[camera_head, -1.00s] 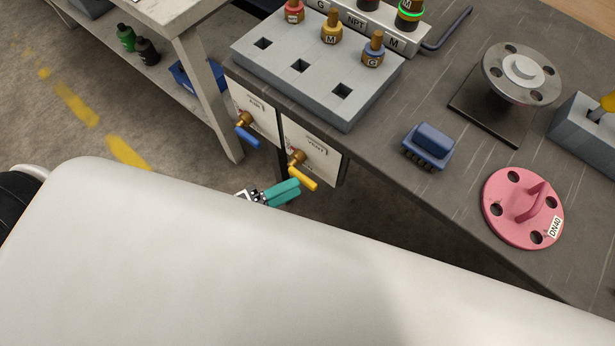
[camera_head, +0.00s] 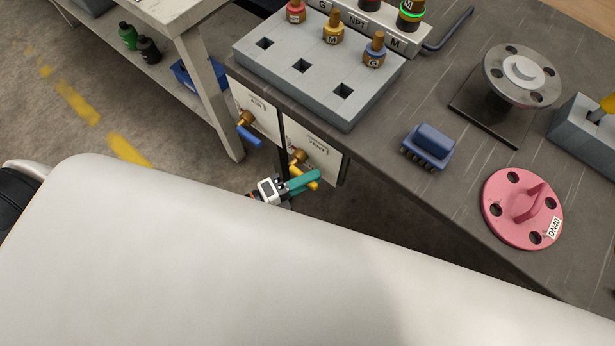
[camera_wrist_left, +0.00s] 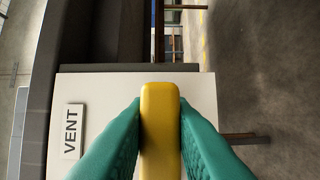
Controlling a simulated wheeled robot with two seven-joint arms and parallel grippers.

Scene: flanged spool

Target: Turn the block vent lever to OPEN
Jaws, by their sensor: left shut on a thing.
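The yellow vent lever (camera_head: 306,177) sticks out from a brass valve (camera_head: 298,157) on the white VENT panel (camera_head: 322,158) on the bench front. My left gripper (camera_head: 305,181), with teal fingers, is at the lever and partly covers it in the head view. In the left wrist view the yellow lever (camera_wrist_left: 160,130) stands between the teal fingers (camera_wrist_left: 160,140), which press on both its sides. A VENT label (camera_wrist_left: 72,131) shows on the panel at left. The valve is hidden there behind the lever. My right gripper is not in view.
A blue lever (camera_head: 249,136) on a second panel sits just left of the vent panel. Above is the bench top with a grey block (camera_head: 318,68), a blue brush (camera_head: 429,145) and a pink flange (camera_head: 523,208). Open floor lies below the panels.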

